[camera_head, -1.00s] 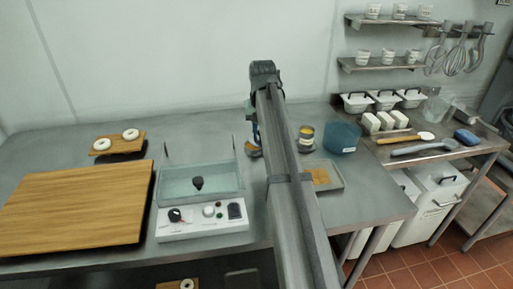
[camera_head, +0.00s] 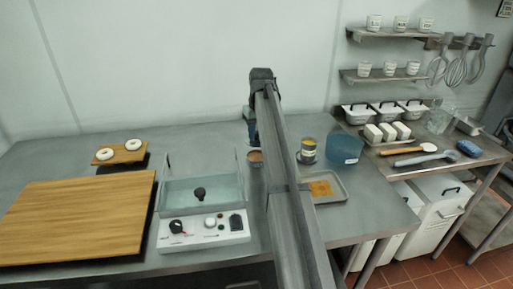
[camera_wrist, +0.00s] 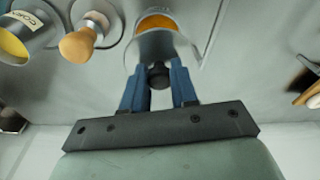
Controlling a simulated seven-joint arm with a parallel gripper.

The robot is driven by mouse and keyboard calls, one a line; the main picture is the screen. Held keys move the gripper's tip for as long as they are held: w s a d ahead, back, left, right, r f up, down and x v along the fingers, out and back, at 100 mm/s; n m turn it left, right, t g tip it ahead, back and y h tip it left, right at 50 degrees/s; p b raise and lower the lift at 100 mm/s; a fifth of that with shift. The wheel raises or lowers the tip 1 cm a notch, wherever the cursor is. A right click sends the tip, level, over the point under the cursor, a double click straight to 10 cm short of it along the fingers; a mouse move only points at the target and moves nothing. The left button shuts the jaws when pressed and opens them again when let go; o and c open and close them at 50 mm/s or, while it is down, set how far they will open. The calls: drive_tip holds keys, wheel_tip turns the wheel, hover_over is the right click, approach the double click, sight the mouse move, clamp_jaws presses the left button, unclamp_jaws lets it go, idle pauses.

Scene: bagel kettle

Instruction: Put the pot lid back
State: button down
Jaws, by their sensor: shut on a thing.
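In the wrist view my gripper (camera_wrist: 158,85) has its blue fingers closed on a dark knob (camera_wrist: 160,76). The knob sits against a grey metal vessel (camera_wrist: 180,46) with an orange inside; I cannot tell whether they are joined. A wooden-knobbed piece (camera_wrist: 76,45) on a round disc is just left of it. In the head view my gripper (camera_head: 252,128) is partly hidden by my arm, above a small brown-topped vessel (camera_head: 255,157). The glass-sided kettle (camera_head: 203,225) stands left of my arm, with a black knob (camera_head: 199,194) in its middle. I cannot clearly make out a separate lid.
A labelled can with yellow contents (camera_head: 309,148), a blue bowl (camera_head: 345,149) and a tray (camera_head: 330,200) stand right of my arm.

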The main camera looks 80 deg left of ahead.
sight(257, 140)
drive_tip(key=shift+f, duration=2.9)
drive_tip(key=shift+f, duration=0.45)
drive_tip(key=c, duration=0.9)
unclamp_jaws()
drive_tip(key=shift+r, duration=0.1)
drive_tip(key=r, duration=0.4)
drive_tip(key=d+r, duration=0.1)
drive_tip(key=r, duration=0.7)
drive_tip(key=shift+w+d+r, duration=0.15)
drive_tip(key=shift+w+r, duration=0.15)
